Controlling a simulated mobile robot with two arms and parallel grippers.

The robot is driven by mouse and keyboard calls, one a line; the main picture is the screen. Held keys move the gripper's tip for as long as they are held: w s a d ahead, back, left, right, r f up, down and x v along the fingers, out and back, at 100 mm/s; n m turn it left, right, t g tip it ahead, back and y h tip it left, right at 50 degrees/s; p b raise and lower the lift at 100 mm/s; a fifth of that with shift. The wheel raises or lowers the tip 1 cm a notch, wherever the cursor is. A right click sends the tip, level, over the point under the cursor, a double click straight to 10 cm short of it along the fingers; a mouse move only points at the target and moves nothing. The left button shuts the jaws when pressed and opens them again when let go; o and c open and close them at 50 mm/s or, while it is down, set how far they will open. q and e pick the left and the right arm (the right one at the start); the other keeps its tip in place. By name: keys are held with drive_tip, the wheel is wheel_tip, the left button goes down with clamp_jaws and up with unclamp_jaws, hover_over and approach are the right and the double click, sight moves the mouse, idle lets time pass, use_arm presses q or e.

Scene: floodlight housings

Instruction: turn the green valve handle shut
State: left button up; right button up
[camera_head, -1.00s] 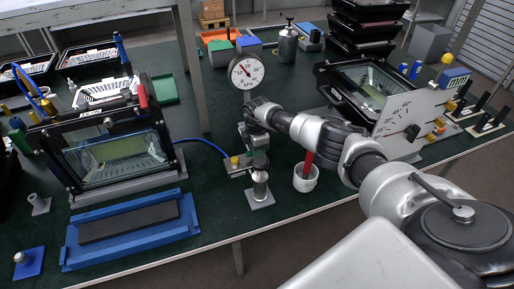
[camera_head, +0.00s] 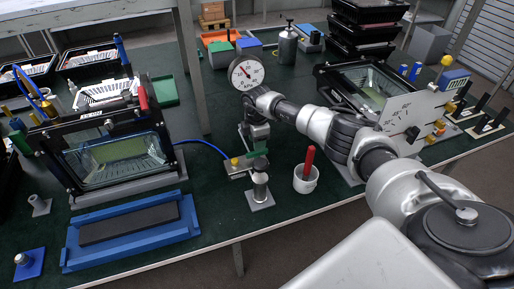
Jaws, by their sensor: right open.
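The green valve handle (camera_head: 260,153) is a small bar on the grey valve block (camera_head: 238,169), beside a yellow knob, at the middle of the bench. My right gripper (camera_head: 257,145) points down just above and behind the handle. It is open, but its fingertips are small and dark, so I cannot tell whether they touch the handle. The round pressure gauge (camera_head: 246,71) stands behind my right wrist, its stem hidden by the gripper. My left gripper is not in view.
A metal post (camera_head: 260,186) stands just in front of the valve. A white cup (camera_head: 305,180) with a red-handled tool is to its right. A blue hose (camera_head: 205,145) runs in from the left. A framed floodlight housing (camera_head: 120,150) and blue tray (camera_head: 190,229) fill the left.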

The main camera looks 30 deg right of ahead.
wheel_tip(320, 180, up, 6)
drive_tip(key=shift+r+b, duration=0.2)
drive_tip(key=shift+b, duration=0.1)
drive_tip(key=shift+a, duration=0.1)
idle(0.3)
